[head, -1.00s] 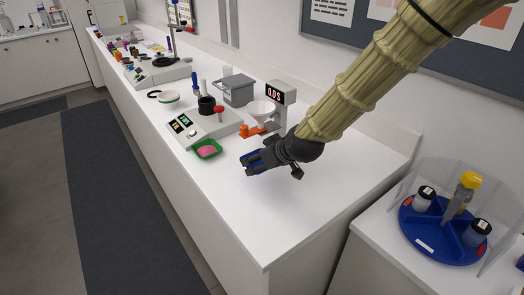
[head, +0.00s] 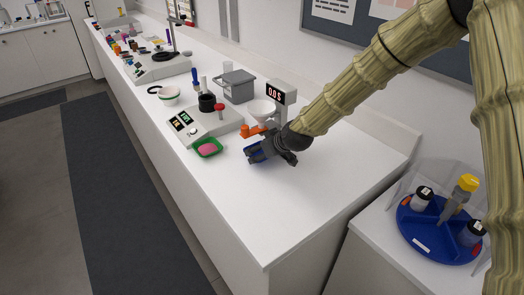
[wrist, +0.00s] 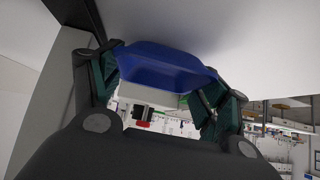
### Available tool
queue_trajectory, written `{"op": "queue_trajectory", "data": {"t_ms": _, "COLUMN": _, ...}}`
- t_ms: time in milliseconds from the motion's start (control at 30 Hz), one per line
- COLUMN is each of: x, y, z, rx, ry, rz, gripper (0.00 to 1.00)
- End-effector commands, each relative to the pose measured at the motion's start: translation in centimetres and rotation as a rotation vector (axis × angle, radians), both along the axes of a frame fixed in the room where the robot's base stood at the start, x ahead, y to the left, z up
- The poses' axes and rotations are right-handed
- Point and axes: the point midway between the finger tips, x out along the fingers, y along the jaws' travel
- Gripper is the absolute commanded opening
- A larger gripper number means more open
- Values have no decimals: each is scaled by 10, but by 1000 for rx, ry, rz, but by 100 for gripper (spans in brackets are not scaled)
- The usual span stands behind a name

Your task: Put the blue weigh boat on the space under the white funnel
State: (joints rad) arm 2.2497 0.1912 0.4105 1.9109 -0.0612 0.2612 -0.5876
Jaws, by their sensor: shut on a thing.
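The blue weigh boat (wrist: 165,65) is held between the two fingers of my gripper (wrist: 158,85) in the wrist view. In the head view my gripper (head: 262,150) is low over the counter, and only a small part of the blue boat (head: 253,155) shows beside its fingers. I cannot tell whether the boat touches the counter. The white funnel (head: 262,110) is on a stand with a 0.0 S display (head: 276,95), just behind my gripper. The space under the funnel is mostly hidden by an orange part and my gripper.
A green weigh boat with pink powder (head: 207,148) lies left of my gripper, near the front edge. A balance with a black cup (head: 207,103) and a grey box (head: 237,86) stand behind. The counter to the right front is clear. A blue turntable (head: 430,240) stands at right.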

Motion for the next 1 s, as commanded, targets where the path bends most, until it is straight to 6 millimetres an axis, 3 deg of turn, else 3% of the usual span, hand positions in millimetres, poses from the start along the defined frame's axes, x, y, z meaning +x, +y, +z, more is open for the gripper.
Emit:
{"op": "queue_trajectory", "data": {"t_ms": 467, "x": 0, "y": 0, "z": -10, "rx": 0, "ry": 0, "rz": 0, "gripper": 65}}
{"op": "queue_trajectory", "data": {"t_ms": 500, "x": 0, "y": 0, "z": -9, "rx": 0, "ry": 0, "rz": 0, "gripper": 79}}
{"op": "queue_trajectory", "data": {"t_ms": 533, "x": 0, "y": 0, "z": -9, "rx": 0, "ry": 0, "rz": 0, "gripper": 84}}
{"op": "queue_trajectory", "data": {"t_ms": 1000, "x": -1, "y": -1, "z": -4, "rx": 0, "ry": -1, "rz": 1, "gripper": 84}}
